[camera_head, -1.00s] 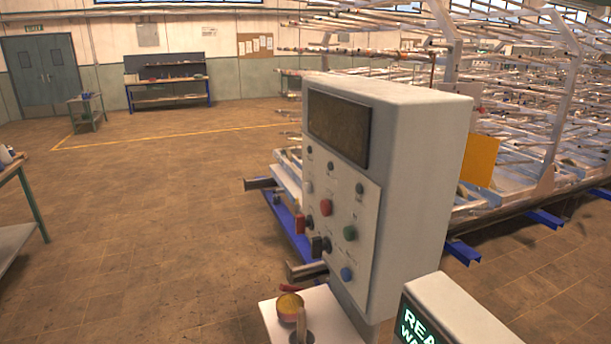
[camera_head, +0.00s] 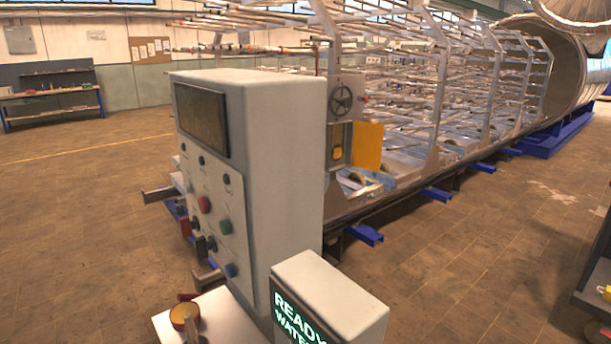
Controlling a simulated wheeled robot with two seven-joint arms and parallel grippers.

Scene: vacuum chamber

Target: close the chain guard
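A flat orange-yellow panel (camera_head: 368,146), which looks like the chain guard, stands out to the right of a small grey housing (camera_head: 339,133) on the side of the rack carriage. The panel appears swung open. A dark opening with a round yellowish part (camera_head: 337,153) shows beside it. A dark handwheel (camera_head: 341,99) sits just above. The control cabinet hides what lies to the left of and below the housing. Neither of my grippers is in view.
A grey control cabinet (camera_head: 296,130) with buttons stands close in front. A lit sign box (camera_head: 335,290) is at its lower right. The long rack carriage (camera_head: 440,100) runs toward the open round chamber (camera_head: 570,65). Floor (camera_head: 470,250) is clear at right; a dark cart (camera_head: 597,285) stands at the right edge.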

